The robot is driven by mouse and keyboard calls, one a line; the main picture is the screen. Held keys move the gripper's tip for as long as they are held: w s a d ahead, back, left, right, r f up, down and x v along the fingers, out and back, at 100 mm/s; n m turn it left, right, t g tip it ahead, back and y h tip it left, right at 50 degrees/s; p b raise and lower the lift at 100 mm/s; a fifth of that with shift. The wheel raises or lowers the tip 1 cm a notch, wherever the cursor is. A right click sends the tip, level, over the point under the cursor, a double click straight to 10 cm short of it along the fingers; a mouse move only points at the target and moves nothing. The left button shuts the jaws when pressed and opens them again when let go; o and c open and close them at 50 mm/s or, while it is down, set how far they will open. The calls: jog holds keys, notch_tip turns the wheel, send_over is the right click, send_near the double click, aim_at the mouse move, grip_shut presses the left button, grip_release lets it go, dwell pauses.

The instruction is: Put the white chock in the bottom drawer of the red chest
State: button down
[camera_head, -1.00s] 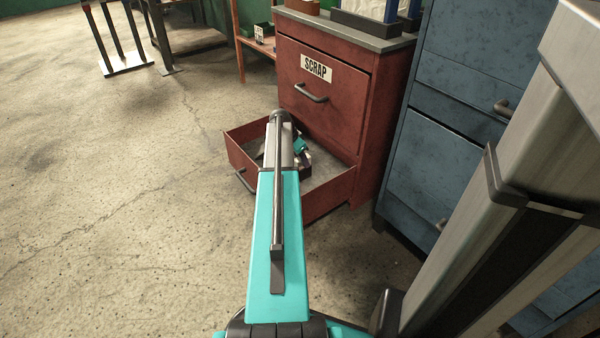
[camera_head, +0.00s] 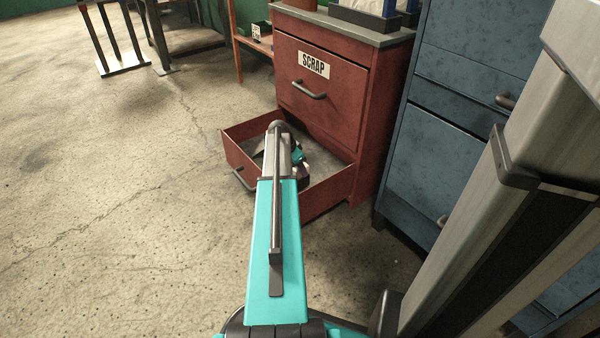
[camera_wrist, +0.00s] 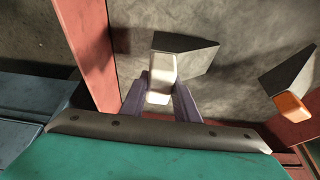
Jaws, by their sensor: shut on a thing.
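The red chest (camera_head: 345,110) bears a SCRAP label and stands right of centre in the head view. Its bottom drawer (camera_head: 335,190) is pulled out and its grey inside shows. My arm reaches over the drawer and hides part of it. In the wrist view, my gripper (camera_wrist: 160,94) is shut on the white chock (camera_wrist: 162,70), which has a grey wedge-shaped part. The chock is over the grey drawer floor, between red drawer walls. I cannot tell whether it touches the floor. My gripper's fingertips are hidden in the head view.
An orange-and-grey wedge-shaped piece (camera_wrist: 292,103) is at the right of the wrist view. A blue cabinet (camera_head: 425,150) stands close to the right of the chest. Concrete floor (camera_head: 120,220) is open on the left. An orange-framed shelf (camera_head: 238,45) stands behind.

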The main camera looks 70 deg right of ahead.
jog(key=shift+f, duration=0.35)
jog(key=shift+f, duration=0.15)
jog(key=c, duration=1.4)
grip_release()
jog(key=shift+o, duration=0.2)
jog(key=p+v, duration=0.4)
jog(key=v, duration=0.8)
jog(key=shift+p, duration=0.35)
